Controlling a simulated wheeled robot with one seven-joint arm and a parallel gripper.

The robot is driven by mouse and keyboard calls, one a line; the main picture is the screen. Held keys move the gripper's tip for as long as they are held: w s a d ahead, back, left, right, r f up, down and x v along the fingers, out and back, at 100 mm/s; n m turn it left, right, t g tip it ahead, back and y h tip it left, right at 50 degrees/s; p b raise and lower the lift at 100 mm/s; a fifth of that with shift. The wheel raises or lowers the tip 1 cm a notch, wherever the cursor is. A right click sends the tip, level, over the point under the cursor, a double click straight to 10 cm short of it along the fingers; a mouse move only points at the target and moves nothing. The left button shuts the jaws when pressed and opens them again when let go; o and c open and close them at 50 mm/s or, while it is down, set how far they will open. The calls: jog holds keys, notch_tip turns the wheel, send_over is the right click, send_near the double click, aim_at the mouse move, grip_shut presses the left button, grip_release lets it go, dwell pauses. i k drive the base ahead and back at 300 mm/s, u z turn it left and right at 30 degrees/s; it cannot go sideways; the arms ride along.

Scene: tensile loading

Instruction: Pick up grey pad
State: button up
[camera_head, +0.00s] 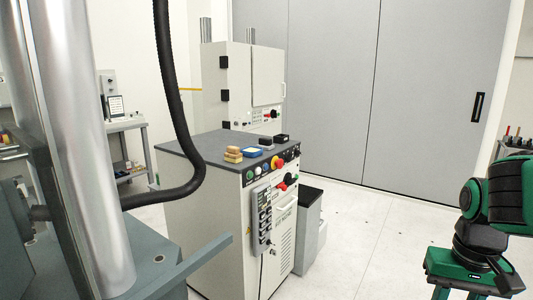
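A small dark grey block (266,143), which looks like the grey pad, lies on the dark top of the white control cabinet (222,181). It sits between a blue box (252,152) and a black block (282,138). My gripper (457,293) is at the lower right, well to the right of the cabinet and away from the pad. Its green fingers point down with a gap between them, and no object shows in the gap. The fingertips are cut off by the bottom edge of the picture.
Tan blocks (233,154) are stacked left of the blue box. Knobs and a hanging control box (262,217) stick out from the cabinet front. A grey bin (309,228) stands beside it. A metal column (80,130) and black hose (178,110) are at left. Floor right of the bin is clear.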

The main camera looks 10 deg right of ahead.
aim_at(264, 142)
jog(key=z, duration=0.95)
jog(key=i, duration=2.4)
jog(key=u, duration=0.95)
jog(key=i, duration=0.5)
jog(key=u, duration=0.35)
